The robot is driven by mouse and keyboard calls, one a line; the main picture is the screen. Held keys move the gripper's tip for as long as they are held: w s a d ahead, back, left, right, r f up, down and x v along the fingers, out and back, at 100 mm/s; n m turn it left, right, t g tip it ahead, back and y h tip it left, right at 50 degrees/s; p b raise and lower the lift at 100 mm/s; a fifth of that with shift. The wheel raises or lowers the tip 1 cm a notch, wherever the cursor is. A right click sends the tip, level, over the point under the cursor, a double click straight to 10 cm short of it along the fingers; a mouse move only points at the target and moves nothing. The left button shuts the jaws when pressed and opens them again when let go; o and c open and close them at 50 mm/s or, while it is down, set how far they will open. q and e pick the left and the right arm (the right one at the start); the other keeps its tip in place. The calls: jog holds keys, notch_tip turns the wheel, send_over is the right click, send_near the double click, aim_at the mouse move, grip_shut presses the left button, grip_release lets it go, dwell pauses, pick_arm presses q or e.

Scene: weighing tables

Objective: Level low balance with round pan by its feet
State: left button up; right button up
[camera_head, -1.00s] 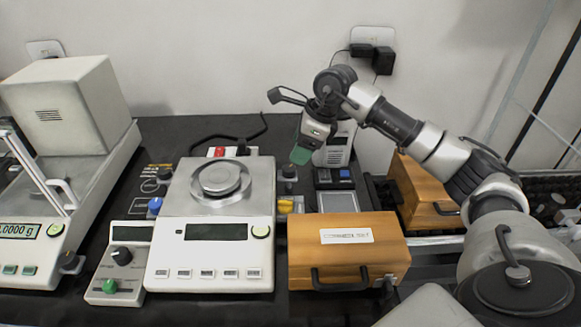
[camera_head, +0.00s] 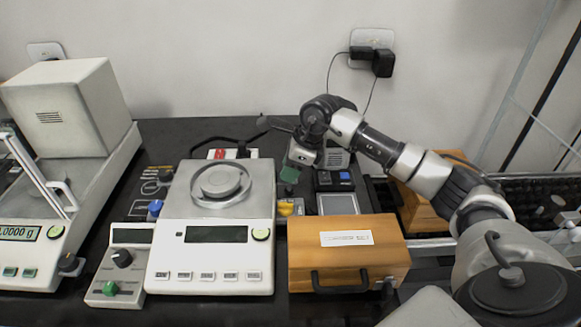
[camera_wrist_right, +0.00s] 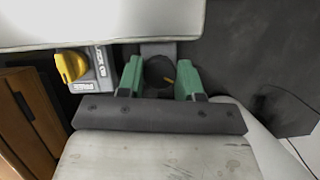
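The low balance (camera_head: 186,255) with the round pan (camera_head: 221,180) stands on the black table. A blue foot knob (camera_head: 155,207) shows at its left side. My right gripper (camera_head: 289,175) is low beside its back right corner. In the right wrist view, the open green fingers stand on either side of a black foot knob (camera_wrist_right: 160,70) with an orange mark, with a gap on each side. The balance's pale edge (camera_wrist_right: 90,22) runs just beyond. In the head view my gripper hides this knob. My left gripper is not in view.
A yellow knob on a grey block (camera_head: 288,207) lies close by, also in the right wrist view (camera_wrist_right: 72,67). A wooden case (camera_head: 345,255) stands in front, right of the balance. A small control box (camera_head: 120,262) and a tall balance (camera_head: 40,200) stand left.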

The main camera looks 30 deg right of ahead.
jog(key=shift+c, duration=0.9)
jog(key=shift+m+h, duration=0.3)
jog(key=shift+m, duration=0.5)
jog(key=o, duration=0.9)
jog(key=v, duration=1)
jog(key=shift+s+d+r, duration=0.15)
jog(key=shift+s+r, duration=0.15)
